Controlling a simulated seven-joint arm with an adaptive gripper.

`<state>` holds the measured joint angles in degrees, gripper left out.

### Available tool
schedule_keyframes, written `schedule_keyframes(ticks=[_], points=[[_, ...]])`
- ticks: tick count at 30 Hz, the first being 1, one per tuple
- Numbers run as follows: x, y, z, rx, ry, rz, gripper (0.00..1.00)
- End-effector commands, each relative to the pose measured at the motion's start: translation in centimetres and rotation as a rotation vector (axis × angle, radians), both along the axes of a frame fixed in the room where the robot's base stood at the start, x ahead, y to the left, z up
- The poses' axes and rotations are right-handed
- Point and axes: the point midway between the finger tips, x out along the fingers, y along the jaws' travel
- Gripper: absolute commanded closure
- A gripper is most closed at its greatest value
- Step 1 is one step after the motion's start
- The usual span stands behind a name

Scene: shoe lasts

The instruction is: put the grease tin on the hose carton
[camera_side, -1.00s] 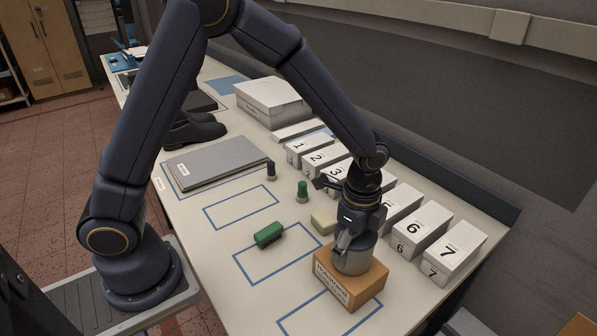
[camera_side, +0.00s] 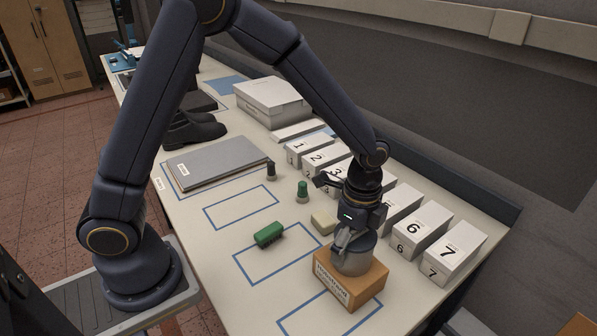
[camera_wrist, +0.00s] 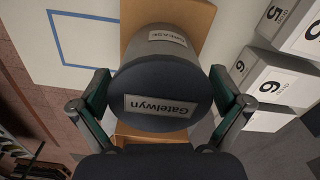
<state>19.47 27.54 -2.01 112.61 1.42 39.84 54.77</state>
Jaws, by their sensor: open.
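The grease tin (camera_side: 353,262) is a grey cylinder standing on top of the brown hose carton (camera_side: 360,292). In the wrist view the tin's dark lid (camera_wrist: 160,85) faces me with a label reading "Gatelwyn", and "GREASE" shows on its side. The carton (camera_wrist: 205,22) shows behind it. My gripper (camera_side: 352,240) is right above the tin; in the wrist view its open fingers (camera_wrist: 160,100) stand on either side of the lid. Small gaps seem to show, but I cannot tell for certain whether the pads touch.
White numbered boxes (camera_side: 418,228) stand in a row behind and to the right. A green brush (camera_side: 268,235), a pale block (camera_side: 323,222) and a green-topped bottle (camera_side: 302,191) sit to the left. Blue-outlined areas (camera_side: 240,207) on the table are mostly clear.

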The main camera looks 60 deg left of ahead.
Motion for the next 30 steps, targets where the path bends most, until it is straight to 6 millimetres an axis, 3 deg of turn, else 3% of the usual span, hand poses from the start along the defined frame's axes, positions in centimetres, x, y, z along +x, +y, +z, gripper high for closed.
schedule_keyframes(ticks=[12,20,25,30], points=[[0.0,0.0,8.9,-0.001,-0.003,0.001,0.0],[-0.3,0.6,12.0,-0.003,-0.016,0.035,0.0],[-3.0,4.6,16.0,-0.037,-0.118,0.311,0.0],[-8.6,9.7,19.3,-0.13,-0.261,0.753,0.0]])
